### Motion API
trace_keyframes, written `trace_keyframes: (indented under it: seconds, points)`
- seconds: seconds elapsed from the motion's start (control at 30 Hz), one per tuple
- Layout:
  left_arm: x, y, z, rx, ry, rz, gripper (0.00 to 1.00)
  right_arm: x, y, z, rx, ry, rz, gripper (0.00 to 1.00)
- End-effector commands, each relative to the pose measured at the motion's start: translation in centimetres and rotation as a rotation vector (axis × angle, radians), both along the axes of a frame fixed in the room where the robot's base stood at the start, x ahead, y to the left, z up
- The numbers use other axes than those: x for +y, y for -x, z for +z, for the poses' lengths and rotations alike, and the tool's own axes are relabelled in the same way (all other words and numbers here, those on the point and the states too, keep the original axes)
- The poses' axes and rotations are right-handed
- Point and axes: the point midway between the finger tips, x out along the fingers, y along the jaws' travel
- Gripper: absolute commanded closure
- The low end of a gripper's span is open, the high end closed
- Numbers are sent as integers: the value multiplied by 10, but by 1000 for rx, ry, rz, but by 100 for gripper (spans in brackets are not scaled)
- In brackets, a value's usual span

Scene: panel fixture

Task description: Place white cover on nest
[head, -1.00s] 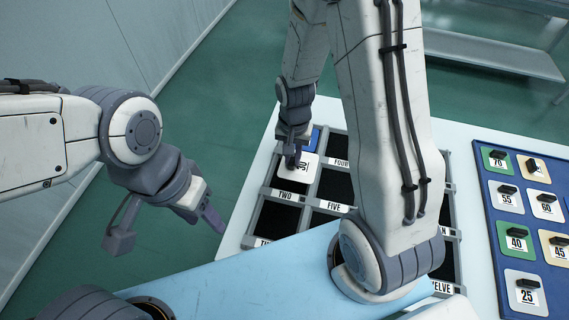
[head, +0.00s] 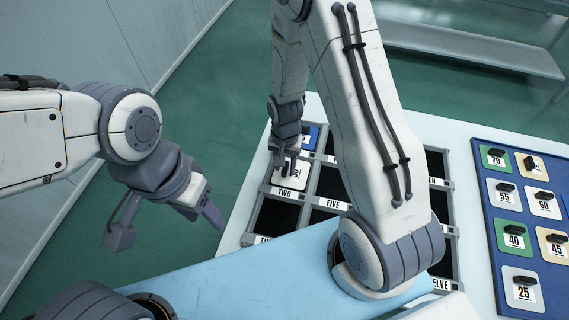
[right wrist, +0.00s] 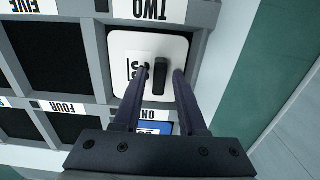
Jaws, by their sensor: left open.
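The white cover (head: 292,177) with black print lies in the compartment behind the TWO label of the grey nest frame (head: 316,192). In the right wrist view the white cover (right wrist: 127,45) lies flat within the compartment walls, its black handle (right wrist: 160,76) upright in the picture. My right gripper (head: 286,167) is over the cover. Its fingers (right wrist: 162,72) stand apart, one on each side of the handle, with a visible gap on both sides. My left gripper (head: 214,214) is open and empty, left of the frame.
A blue cover (head: 309,134) sits in the compartment behind the white one, by the ONE label (right wrist: 125,147). Several other compartments are empty and dark. A blue panel (head: 488,195) with several numbered covers lies on the right. My right arm hides part of the frame.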

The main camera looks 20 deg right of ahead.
Motion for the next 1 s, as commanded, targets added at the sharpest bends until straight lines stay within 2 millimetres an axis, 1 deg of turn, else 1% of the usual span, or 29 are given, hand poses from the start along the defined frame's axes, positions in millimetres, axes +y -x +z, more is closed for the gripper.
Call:
trace_keyframes:
  seconds: [0.27,0.37,0.43,0.57,0.8,0.9,1.0]
  points:
    - [0,0,0,0,0,0,50,0,0,1,0,0,0,51]
    - [0,0,4,0,0,0,50,0,0,5,-1,0,0,51]
    - [0,0,1,0,0,0,50,0,-1,9,-4,0,0,51]
    - [0,0,0,0,0,0,50,0,-1,29,-5,0,-1,51]
    - [0,0,-3,0,0,0,50,0,-1,82,-8,-1,-1,51]
    - [0,0,-4,0,0,0,50,0,-1,99,-6,-1,-1,51]
    - [0,0,-4,0,0,0,50,0,-1,113,-5,0,-1,51]
